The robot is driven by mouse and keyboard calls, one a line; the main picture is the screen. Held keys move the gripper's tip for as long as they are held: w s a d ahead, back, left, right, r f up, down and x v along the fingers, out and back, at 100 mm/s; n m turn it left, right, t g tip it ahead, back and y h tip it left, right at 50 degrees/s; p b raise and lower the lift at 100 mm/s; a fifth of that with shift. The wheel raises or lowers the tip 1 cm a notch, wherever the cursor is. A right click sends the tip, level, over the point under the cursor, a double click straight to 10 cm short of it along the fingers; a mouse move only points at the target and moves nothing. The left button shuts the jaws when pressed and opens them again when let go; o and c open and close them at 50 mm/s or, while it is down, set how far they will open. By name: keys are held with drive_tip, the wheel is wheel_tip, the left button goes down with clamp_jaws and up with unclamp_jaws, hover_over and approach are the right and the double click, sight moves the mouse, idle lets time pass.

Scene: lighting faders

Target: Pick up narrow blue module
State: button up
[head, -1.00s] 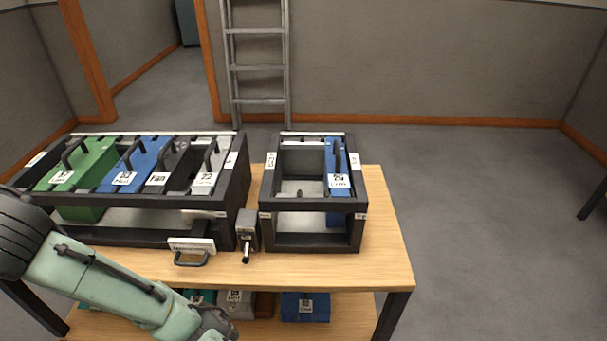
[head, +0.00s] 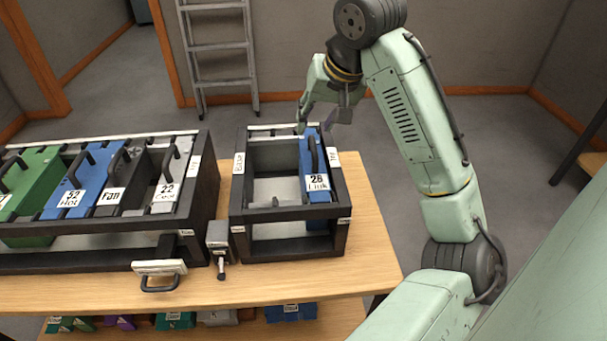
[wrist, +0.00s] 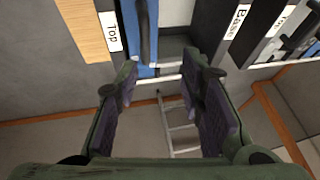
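The narrow blue module (head: 312,160) stands in the right side of the small black rack, with a dark handle on top and a white label reading "28 Link". In the wrist view the blue module (wrist: 131,30) shows at the top, just beyond my left finger. My gripper (head: 325,118) is above the back edge of the small rack, near the module's far end. In the wrist view my gripper (wrist: 165,100) has its two fingers spread wide with nothing between them. Gripper and module look apart.
The small rack (head: 290,250) has an empty bay left of the module. A larger rack (head: 208,200) with green, blue, black and grey modules stands to the left. A latch block (head: 218,240) sits between the racks on the wooden table (head: 230,290). A ladder (head: 220,45) leans behind.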

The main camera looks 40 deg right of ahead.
sight(314, 145)
drive_tip(key=f, duration=0.1)
drive_tip(key=d+f, duration=0.1)
drive_tip(key=f, duration=0.2)
drive_tip(key=shift+w+d+f, duration=0.15)
drive_tip(key=shift+w+f, duration=0.1)
drive_tip(key=shift+f, duration=0.15)
drive_tip(key=shift+d+p+x, duration=0.15)
drive_tip(key=shift+p+x, duration=0.3)
drive_tip(key=shift+x, duration=1)
drive_tip(key=shift+d+p+x, duration=0.1)
drive_tip(key=shift+p+x, duration=0.35)
drive_tip(key=shift+x, duration=0.95)
drive_tip(key=shift+w, duration=0.1)
clamp_jaws()
drive_tip(key=shift+r, duration=0.15)
